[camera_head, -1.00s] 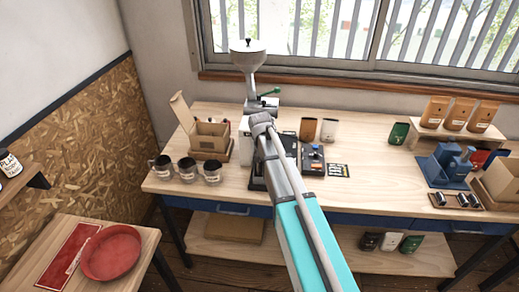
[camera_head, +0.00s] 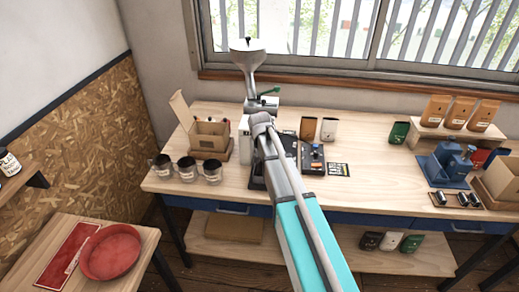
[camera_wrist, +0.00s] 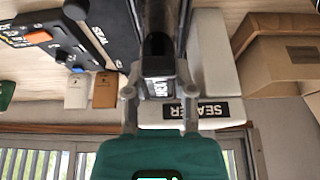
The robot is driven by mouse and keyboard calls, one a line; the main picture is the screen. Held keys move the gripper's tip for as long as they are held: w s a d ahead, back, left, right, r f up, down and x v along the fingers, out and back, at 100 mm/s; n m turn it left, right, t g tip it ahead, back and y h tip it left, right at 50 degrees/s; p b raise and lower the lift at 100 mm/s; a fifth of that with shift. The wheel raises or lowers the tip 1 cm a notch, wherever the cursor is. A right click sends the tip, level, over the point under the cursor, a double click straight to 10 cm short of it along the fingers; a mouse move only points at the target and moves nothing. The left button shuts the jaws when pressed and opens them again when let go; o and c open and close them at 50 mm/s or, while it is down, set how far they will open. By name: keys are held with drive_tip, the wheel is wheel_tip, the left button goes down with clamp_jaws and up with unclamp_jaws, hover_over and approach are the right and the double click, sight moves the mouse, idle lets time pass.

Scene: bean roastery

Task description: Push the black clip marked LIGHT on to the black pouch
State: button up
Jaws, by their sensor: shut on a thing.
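In the wrist view my gripper (camera_wrist: 160,92) has its two grey fingers closed on a small black clip (camera_wrist: 157,88) with white lettering, partly readable and upside down. Just beyond the clip stands a dark, narrow upright form (camera_wrist: 157,45). I cannot tell whether it is the black pouch or whether the clip touches it. The white sealer (camera_wrist: 218,70), with its SEALER label, is close beside and behind the clip. In the head view my arm hides the gripper and clip.
A black control box (camera_wrist: 70,45) with an orange switch is at the wrist view's left. A brown pouch (camera_head: 308,128) and a pale pouch (camera_head: 328,130) stand behind it. Mugs (camera_head: 187,169) and an open carton (camera_head: 208,138) are left of my arm.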

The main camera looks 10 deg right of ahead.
drive_tip(key=shift+f+b, duration=0.3)
drive_tip(key=shift+f, duration=0.1)
idle(0.5)
drive_tip(key=o, duration=0.9)
drive_tip(key=shift+c, duration=0.2)
drive_tip(key=o, duration=0.4)
drive_tip(key=shift+s, duration=0.1)
drive_tip(key=shift+r, duration=0.15)
drive_tip(key=shift+r+p, duration=3.4)
drive_tip(key=shift+p, duration=0.1)
drive_tip(key=shift+s, duration=0.1)
